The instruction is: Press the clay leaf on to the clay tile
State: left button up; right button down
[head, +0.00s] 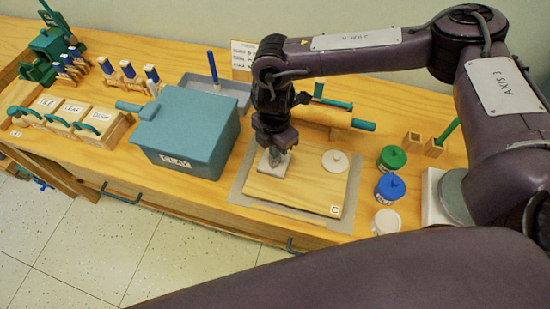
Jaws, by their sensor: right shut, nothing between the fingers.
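My right gripper (277,153) is shut and points down over the left part of the wooden board (310,190), which is marked C. A pale grey clay piece (272,168), apparently the clay tile, lies on the board right under the fingertips. The gripper looks in contact with it or very close; I cannot tell which. I cannot make out the clay leaf; the gripper covers part of the tile. My left gripper is not in view.
The board lies on a grey mat (238,190). A white knobbed disc (335,161) sits on the board's right. A rolling pin (335,118) lies behind. Green (391,159), blue (389,189) and white (386,221) jars stand right. A blue-grey lidded box (190,130) stands close left.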

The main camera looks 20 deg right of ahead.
jog(key=shift+f, duration=0.25)
dwell(0.4)
jog(key=shift+f+b, duration=0.6)
jog(key=shift+f, duration=0.05)
jog(key=shift+r, duration=0.1)
jog(key=shift+r, duration=0.1)
notch_tip(320, 180, up, 9)
jog(key=p, duration=0.8)
dwell(0.4)
